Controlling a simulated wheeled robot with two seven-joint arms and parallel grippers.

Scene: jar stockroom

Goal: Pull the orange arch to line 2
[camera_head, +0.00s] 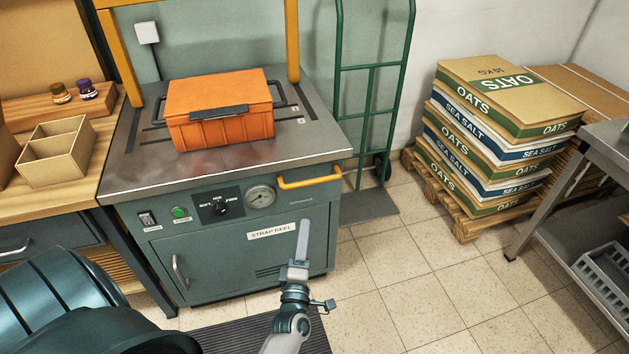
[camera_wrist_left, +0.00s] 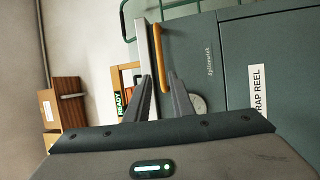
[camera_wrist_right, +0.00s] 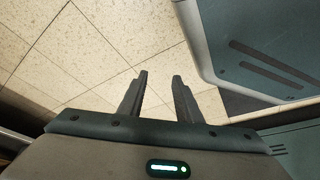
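The orange arch (camera_head: 120,50) stands over the back of the strapping machine's metal top. My left gripper (camera_head: 304,226) is below the machine's yellow front handle (camera_head: 310,177). In the left wrist view its fingers (camera_wrist_left: 163,92) are apart and empty, with the handle (camera_wrist_left: 164,55) beyond. My right gripper (camera_wrist_right: 157,75) is open and empty.
A left bench holds a divided wooden box (camera_head: 60,160) and small jars (camera_head: 85,88). A green hand truck (camera_head: 371,66) stands right of the machine. Stacked sacks (camera_head: 510,110) fill a pallet (camera_head: 450,205). A metal table (camera_head: 605,140) is far right. Tiled floor (camera_head: 400,290) is clear between.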

